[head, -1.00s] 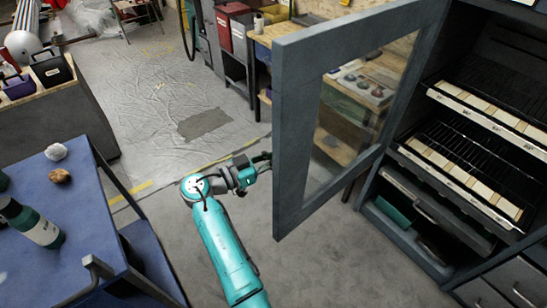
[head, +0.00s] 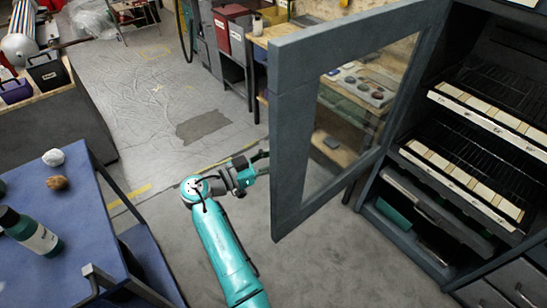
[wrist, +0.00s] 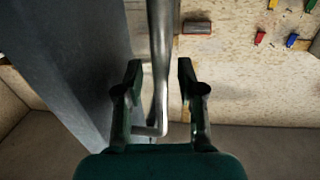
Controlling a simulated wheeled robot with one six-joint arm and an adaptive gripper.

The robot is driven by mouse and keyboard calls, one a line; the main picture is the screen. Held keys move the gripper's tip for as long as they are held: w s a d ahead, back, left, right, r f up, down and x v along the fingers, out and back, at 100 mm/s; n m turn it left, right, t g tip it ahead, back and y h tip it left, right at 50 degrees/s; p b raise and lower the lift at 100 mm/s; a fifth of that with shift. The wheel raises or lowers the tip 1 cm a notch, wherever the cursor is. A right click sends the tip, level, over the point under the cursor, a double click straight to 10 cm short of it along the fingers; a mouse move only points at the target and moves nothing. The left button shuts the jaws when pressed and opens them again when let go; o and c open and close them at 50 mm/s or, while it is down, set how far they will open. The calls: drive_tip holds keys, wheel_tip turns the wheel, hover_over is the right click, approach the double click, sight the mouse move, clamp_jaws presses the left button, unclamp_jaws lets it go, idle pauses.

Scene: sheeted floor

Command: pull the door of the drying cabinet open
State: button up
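The drying cabinet (head: 408,243) stands at the right in the head view, its inside with racks in plain sight. Its grey framed door (head: 291,150) with a glass pane stands wide open, swung out to the left. My gripper (wrist: 160,78) is at the free edge of the door, partly hidden behind it in the head view. In the wrist view the metal bar handle (wrist: 161,38) runs between my two fingers, with gaps on both sides. The fingers are apart and not closed on it. The door's grey face (wrist: 75,60) fills the left of the wrist view.
A blue table (head: 70,225) with a green bottle (head: 30,232) and two stones stands at the left. A workbench (head: 262,40) with a red box (head: 229,27) stands behind the door. The floor between table and door is clear.

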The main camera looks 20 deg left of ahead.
drive_tip(key=shift+s+a, duration=0.1)
drive_tip(key=v, duration=1.1)
drive_tip(key=shift+s+a, duration=0.25)
drive_tip(key=shift+a, duration=0.05)
